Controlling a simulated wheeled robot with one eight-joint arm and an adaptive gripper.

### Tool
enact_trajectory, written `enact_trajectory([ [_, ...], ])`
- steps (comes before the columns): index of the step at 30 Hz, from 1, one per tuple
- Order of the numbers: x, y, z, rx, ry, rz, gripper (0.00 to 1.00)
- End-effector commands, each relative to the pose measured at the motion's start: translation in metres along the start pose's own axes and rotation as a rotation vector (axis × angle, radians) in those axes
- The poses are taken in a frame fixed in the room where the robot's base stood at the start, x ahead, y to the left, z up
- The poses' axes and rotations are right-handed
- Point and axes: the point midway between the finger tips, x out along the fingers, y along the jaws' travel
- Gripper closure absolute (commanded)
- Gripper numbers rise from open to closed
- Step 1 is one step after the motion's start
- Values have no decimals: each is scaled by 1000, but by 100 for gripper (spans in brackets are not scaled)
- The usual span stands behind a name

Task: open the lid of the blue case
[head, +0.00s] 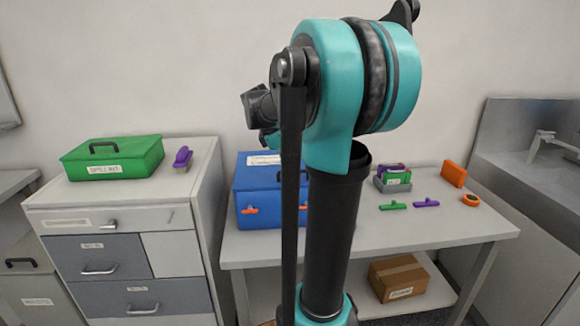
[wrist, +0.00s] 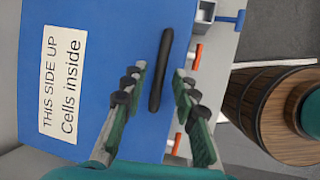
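The blue case (head: 258,178) stands on the table beside the drawer cabinet, partly hidden by my arm, and its lid looks shut. Orange latches (head: 250,210) show on its front. In the wrist view the blue lid (wrist: 110,35) fills the left and middle, with a white label (wrist: 62,85) reading "THIS SIDE UP Cells inside". A black handle (wrist: 155,95) lies in the picture between the fingers of my gripper (wrist: 161,70). The gripper is open and empty above the case; whether it touches the handle cannot be told. The head view does not clearly show the gripper.
A green case (head: 115,165) and a purple brush (head: 182,158) sit on the drawer cabinet (head: 125,215) at left. Right of my arm, the table (head: 400,235) holds small green, purple and orange items. A cardboard box (head: 398,278) is on the lower shelf.

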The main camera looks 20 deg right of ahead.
Motion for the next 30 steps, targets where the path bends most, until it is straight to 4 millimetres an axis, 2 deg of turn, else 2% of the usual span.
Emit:
enact_trajectory([
  [1,0,0,0,0,0,0,81],
  [6,0,0,0,0,0,0,100],
  [22,-5,3,2,-7,0,-16,100],
  [26,-15,9,6,-21,-1,-55,100],
  [30,-34,22,14,-50,-1,-127,100],
])
